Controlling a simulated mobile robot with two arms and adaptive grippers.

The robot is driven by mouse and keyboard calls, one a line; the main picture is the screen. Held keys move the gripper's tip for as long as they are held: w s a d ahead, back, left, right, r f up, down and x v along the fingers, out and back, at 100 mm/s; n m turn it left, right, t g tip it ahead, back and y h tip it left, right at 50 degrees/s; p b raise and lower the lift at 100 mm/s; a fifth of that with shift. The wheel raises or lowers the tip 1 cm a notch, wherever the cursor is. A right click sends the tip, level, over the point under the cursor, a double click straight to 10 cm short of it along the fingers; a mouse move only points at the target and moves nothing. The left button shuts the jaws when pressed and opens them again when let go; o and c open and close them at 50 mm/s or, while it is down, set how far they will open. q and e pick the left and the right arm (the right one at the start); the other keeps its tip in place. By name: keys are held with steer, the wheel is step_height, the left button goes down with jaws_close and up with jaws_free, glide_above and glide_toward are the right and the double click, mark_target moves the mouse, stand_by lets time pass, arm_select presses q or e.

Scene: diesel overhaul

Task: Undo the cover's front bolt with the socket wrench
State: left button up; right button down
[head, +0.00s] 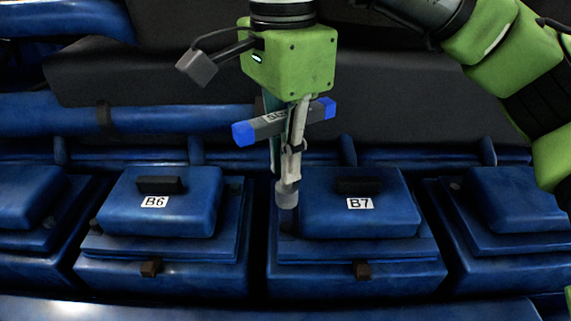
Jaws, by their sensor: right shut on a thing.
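My right gripper (287,140) points down in the middle of the view, shut on the socket wrench. The wrench has a grey bar with blue ends (244,133), tilted up to the right, and a grey socket (287,196) at its lower end. The socket is in front of the left edge of the blue cover B7 (360,222), near a dark bolt spot (287,228). I cannot tell whether it touches. My left gripper is not in view.
Blue cover B6 (180,218) stands to the left, with a dark handle and its own brown front block (151,267). Further covers stand at both edges. A blue pipe (160,117) runs behind. A narrow dark gap separates B6 and B7.

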mark_target(286, 187)
steer(key=m+b, duration=0.1)
steer(key=m, duration=0.2)
steer(key=f+m+b, duration=0.1)
steer(key=m, duration=0.2)
steer(key=m+b, duration=0.1)
steer(key=m, duration=0.2)
steer(key=m+b, duration=0.1)
steer(key=m, duration=0.1)
steer(key=shift+w+f+m, duration=0.1)
steer(key=shift+f+m, duration=0.3)
step_height(286, 187, down, 2)
steer(key=shift+f+b, duration=0.15)
steer(key=shift+b, duration=1)
steer(key=shift+f, duration=0.4)
